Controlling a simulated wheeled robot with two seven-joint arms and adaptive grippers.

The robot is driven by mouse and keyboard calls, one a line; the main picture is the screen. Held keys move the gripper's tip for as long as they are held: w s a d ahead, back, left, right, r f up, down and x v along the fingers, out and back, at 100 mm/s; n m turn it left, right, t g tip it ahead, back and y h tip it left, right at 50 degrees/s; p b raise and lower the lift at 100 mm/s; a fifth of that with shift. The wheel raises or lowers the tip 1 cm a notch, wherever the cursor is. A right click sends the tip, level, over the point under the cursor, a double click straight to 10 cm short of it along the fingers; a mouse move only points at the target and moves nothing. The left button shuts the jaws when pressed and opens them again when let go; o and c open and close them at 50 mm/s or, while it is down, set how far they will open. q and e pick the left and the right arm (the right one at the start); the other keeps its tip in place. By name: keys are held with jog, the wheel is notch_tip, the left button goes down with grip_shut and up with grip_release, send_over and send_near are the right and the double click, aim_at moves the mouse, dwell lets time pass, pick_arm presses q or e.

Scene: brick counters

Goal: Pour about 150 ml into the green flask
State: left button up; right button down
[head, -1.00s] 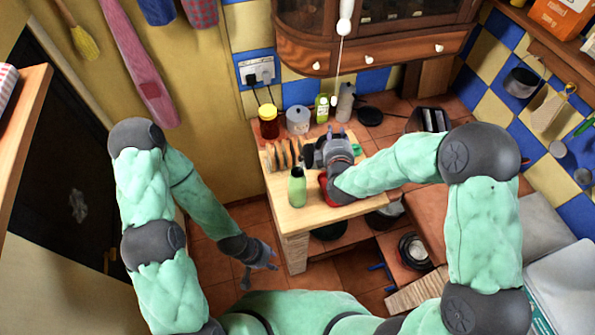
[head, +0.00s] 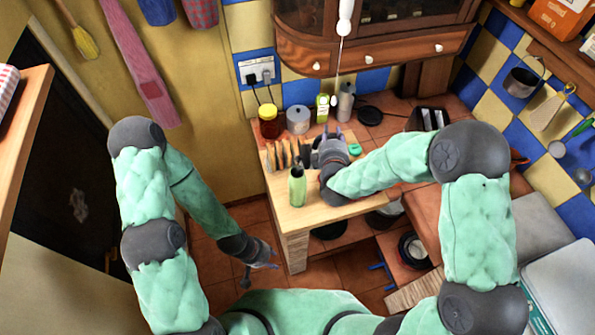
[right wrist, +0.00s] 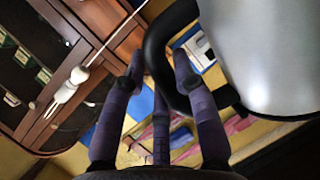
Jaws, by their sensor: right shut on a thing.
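The green flask (head: 297,187) stands upright near the front left of the wooden counter. My right gripper (head: 331,136) is just right of it and behind it, above the counter. In the right wrist view its fingers (right wrist: 158,68) are closed around the black handle of a silver vessel (right wrist: 265,55), whose body fills the upper right. In the head view the vessel is mostly hidden by the gripper and arm, so its tilt and contents cannot be told. No stream of liquid shows. My left gripper (head: 260,265) is low, left of the counter, empty with its fingers apart.
A rack of slices or plates (head: 283,155) is behind the flask. A small green item (head: 355,149) lies right of my gripper.

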jog(key=shift+s+a+r+n, duration=0.15)
jog(key=shift+a+r+n, duration=0.15)
jog(key=shift+a+r, duration=0.3)
dwell(0.7)
jog(key=d, duration=0.1)
jog(key=d+f, duration=0.1)
jog(key=m, duration=0.1)
jog(key=shift+w+d+f, duration=0.25)
jog(key=shift+w+d, duration=0.15)
jog(key=d+f+b, duration=0.1)
jog(key=d+f+m+y+b, duration=0.1)
jog(key=b, duration=0.1)
jog(key=shift+w+d+f+m+g, duration=0.2)
jog(key=shift+w+m+g, duration=0.1)
jog(key=shift+w+g, duration=0.1)
jog(key=shift+f, duration=0.15)
jog(key=shift+w+d+f+m+y+b, duration=0.2)
jog(key=shift+d+f+m+y+b, duration=0.45)
jog(key=shift+b, duration=0.75)
jog(key=shift+f, duration=0.25)
jog(key=shift+r, duration=0.1)
